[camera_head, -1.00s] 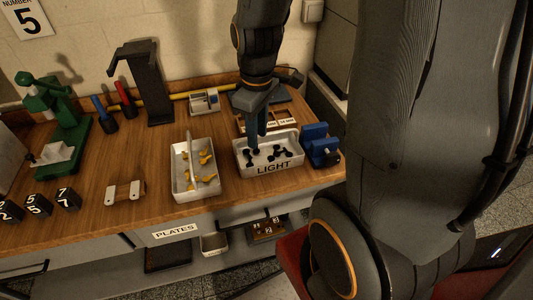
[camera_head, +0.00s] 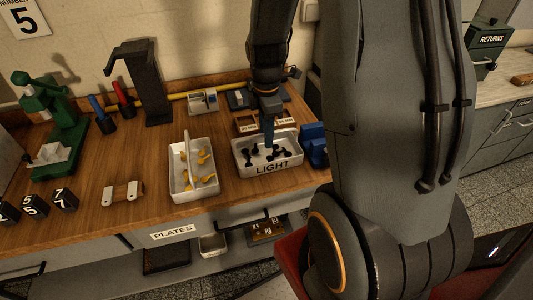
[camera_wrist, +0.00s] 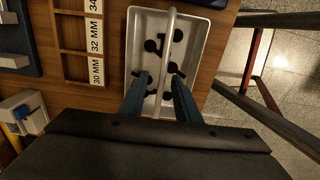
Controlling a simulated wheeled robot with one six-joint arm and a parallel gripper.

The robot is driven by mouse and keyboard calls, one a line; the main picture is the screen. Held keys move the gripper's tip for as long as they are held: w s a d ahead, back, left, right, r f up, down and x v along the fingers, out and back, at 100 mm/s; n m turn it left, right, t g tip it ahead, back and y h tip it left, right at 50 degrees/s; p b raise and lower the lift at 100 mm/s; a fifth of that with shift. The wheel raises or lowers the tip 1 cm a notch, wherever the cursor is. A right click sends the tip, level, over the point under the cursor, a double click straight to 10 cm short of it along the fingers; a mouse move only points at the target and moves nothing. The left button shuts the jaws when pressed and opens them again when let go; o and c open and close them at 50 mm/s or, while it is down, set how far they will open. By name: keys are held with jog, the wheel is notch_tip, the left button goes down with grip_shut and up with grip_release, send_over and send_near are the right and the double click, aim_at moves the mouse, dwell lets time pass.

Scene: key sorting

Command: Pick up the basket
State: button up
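A white basket (camera_head: 242,161) labelled LIGHT holds several black keys and stands near the right end of the wooden bench. A second white basket (camera_head: 177,188) with a raised handle holds several yellow keys to its left. My gripper (camera_head: 270,143) points down over the LIGHT basket. In the wrist view the basket's white rim (camera_wrist: 130,45) surrounds the black keys, and its pale handle bar (camera_wrist: 168,45) runs between my two blue fingers (camera_wrist: 160,92). The fingers are apart, with a visible gap on each side of the handle. Whether they are level with the bar is unclear.
A blue object (camera_head: 314,143) stands close to the right of the LIGHT basket. A wooden compartment tray with size labels (camera_head: 275,123) lies behind it. A tall black stand (camera_head: 147,80) and a green press (camera_head: 66,130) are farther left.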

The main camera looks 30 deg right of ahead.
aim_at(266, 154)
jog(key=shift+s+f+p, duration=0.1)
jog(key=shift+f+p, duration=0.4)
jog(key=shift+f, duration=1.7)
grip_shut()
